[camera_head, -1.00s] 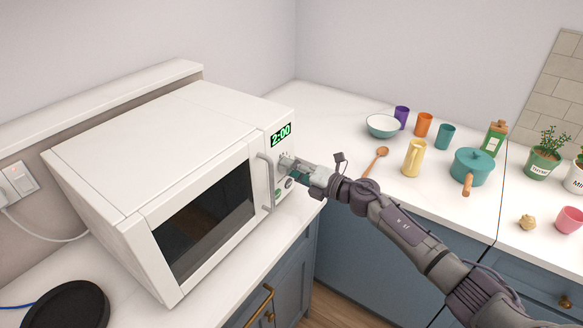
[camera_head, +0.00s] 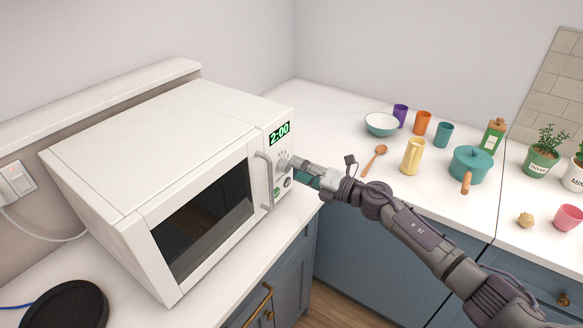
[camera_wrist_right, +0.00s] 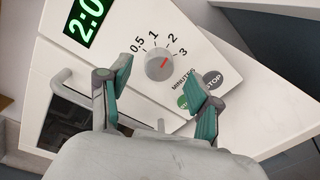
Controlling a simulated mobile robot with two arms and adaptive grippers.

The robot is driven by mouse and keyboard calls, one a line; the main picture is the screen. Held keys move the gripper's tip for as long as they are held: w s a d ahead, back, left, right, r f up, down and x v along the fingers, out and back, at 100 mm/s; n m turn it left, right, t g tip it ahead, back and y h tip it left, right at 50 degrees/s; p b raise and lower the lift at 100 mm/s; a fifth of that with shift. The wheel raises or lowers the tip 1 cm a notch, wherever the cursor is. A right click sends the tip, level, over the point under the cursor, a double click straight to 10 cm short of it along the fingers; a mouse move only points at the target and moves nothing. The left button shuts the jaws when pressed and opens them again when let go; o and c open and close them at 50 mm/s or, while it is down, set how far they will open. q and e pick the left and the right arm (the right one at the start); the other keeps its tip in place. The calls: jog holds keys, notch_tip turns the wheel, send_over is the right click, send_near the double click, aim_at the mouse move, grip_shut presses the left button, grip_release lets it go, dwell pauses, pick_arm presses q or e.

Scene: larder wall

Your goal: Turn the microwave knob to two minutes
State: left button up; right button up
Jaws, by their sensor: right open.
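The white microwave (camera_head: 150,130) stands on the counter at the left, its green display (camera_head: 279,133) reading 2:00. In the right wrist view the round grey knob (camera_wrist_right: 158,66) shows between my fingers, with labels 0.5, 1, 2 and 3 around it. Its red mark points up and right, toward the side with 2 and 3; I cannot tell exactly which label. My right gripper (camera_wrist_right: 161,80) is open, its teal fingers spread on either side of the knob and apart from it. In the head view my right gripper (camera_head: 292,166) is close to the control panel and hides the knob.
The microwave door handle (camera_head: 264,182) is just left of my right gripper. A green start button (camera_wrist_right: 184,102) and a grey stop button (camera_wrist_right: 212,78) sit near the knob. A wooden spoon (camera_head: 375,158), yellow jug (camera_head: 413,156) and teal pot (camera_head: 469,165) stand on the right counter.

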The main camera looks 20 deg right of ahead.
jog(key=v, duration=0.9)
jog(key=shift+w, duration=0.1)
jog(key=s+d+f+m+h, duration=0.25)
jog(key=f+m, duration=0.35)
jog(key=f, duration=0.6)
jog(key=s+d+f+m+h, duration=0.1)
jog(key=d+f+m+h, duration=0.3)
jog(key=f+m, duration=0.5)
jog(key=s+f+m+g+h, duration=0.2)
jog(key=s+f, duration=0.3)
jog(key=f, duration=0.4)
jog(key=s+f+m+g+h, duration=0.1)
jog(key=s+f+m, duration=0.1)
jog(key=s+f, duration=0.55)
jog(key=s+a+f+m+g+h, duration=0.1)
jog(key=s+a+f+m+g, duration=0.25)
jog(key=s+f, duration=0.95)
jog(key=s+a+f+m+g, duration=0.2)
jog(key=s+a+f+g, duration=0.1)
jog(key=s, duration=0.8)
jog(key=s+a+f+m+g, duration=0.3)
jog(key=s+a+f, duration=0.1)
jog(key=s, duration=0.7)
jog(key=shift+s+f, duration=0.2)
jog(key=shift+s, duration=0.1)
